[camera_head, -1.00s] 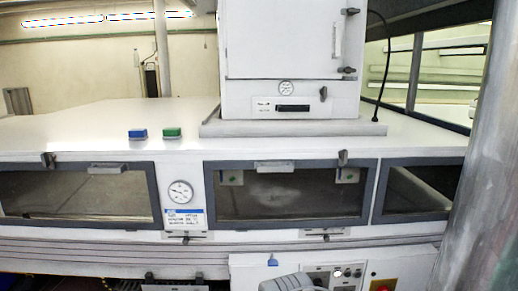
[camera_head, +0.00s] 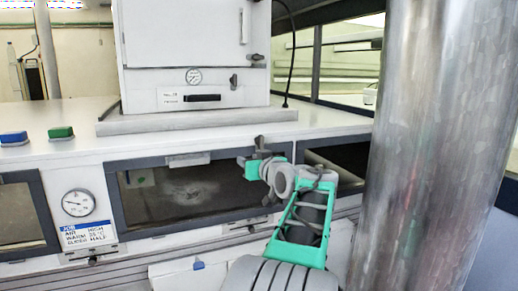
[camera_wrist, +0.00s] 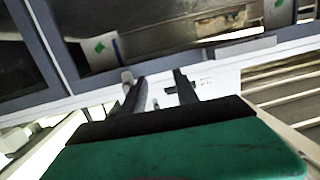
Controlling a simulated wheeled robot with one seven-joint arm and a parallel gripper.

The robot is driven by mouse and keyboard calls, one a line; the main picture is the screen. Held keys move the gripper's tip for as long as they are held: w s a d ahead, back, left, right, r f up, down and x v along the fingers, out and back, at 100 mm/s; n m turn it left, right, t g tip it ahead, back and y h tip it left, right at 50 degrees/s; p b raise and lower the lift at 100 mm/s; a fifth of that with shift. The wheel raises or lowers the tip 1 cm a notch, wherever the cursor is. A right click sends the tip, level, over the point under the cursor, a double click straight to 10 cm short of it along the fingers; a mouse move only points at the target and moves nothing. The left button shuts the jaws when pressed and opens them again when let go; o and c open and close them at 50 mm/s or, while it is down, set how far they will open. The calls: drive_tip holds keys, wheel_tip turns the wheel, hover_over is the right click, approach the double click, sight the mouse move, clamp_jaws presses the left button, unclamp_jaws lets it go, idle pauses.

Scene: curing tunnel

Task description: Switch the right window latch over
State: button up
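The right window latch (camera_head: 259,143) is a small dark lever at the top right corner of the middle window frame, partly hidden by my gripper (camera_head: 258,164) in the head view. In the wrist view, which shows the window upside down, a small grey knob that looks like the latch (camera_wrist: 127,76) is by the tip of the left finger. My gripper (camera_wrist: 158,82) has its two dark fingers apart with nothing clearly between them. Whether the left finger touches the knob I cannot tell.
The middle window (camera_head: 190,190) has a pale handle (camera_head: 188,160) on its top edge, also in the wrist view (camera_wrist: 245,48). A gauge (camera_head: 78,203) is left of the window. A cabinet (camera_head: 190,40) stands on the white top. A thick metal column (camera_head: 435,140) fills the right side.

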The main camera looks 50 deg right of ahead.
drive_tip(key=t+h, duration=0.1)
drive_tip(key=h, duration=0.1)
approach(262, 142)
drive_tip(key=w, duration=0.1)
drive_tip(key=shift+m, duration=0.3)
drive_tip(key=p+x, duration=0.2)
drive_tip(key=x, duration=0.6)
drive_tip(key=shift+d, duration=0.3)
clamp_jaws()
